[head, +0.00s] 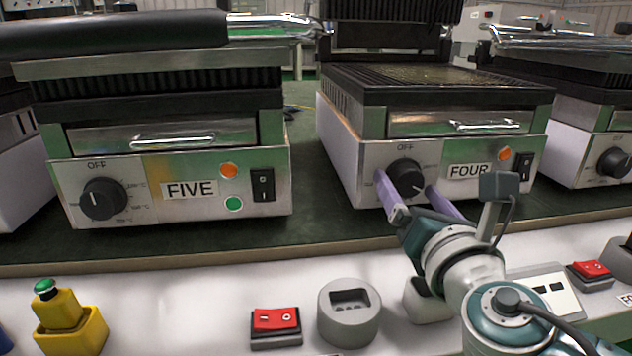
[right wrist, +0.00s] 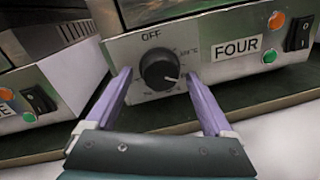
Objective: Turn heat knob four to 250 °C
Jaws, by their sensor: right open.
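Heat knob four (head: 405,173) is a round black dial on the front panel of the grill labelled FOUR (head: 469,171). In the right wrist view the knob (right wrist: 159,71) has OFF printed above it. Its light pointer mark points to the right and slightly down; I cannot read the temperature there. My right gripper (head: 405,184) is open, its two purple fingers on either side of the knob. In the right wrist view the fingertips (right wrist: 158,77) flank it with gaps, apart from the knob. My left gripper is not in view.
Grill FIVE (head: 190,189) stands to the left with its own knob (head: 102,199). Grill four's black power switch (head: 523,167) is right of its label. Red switches (head: 276,319) and a yellow-and-green button box (head: 62,310) sit on the white front ledge (head: 190,290).

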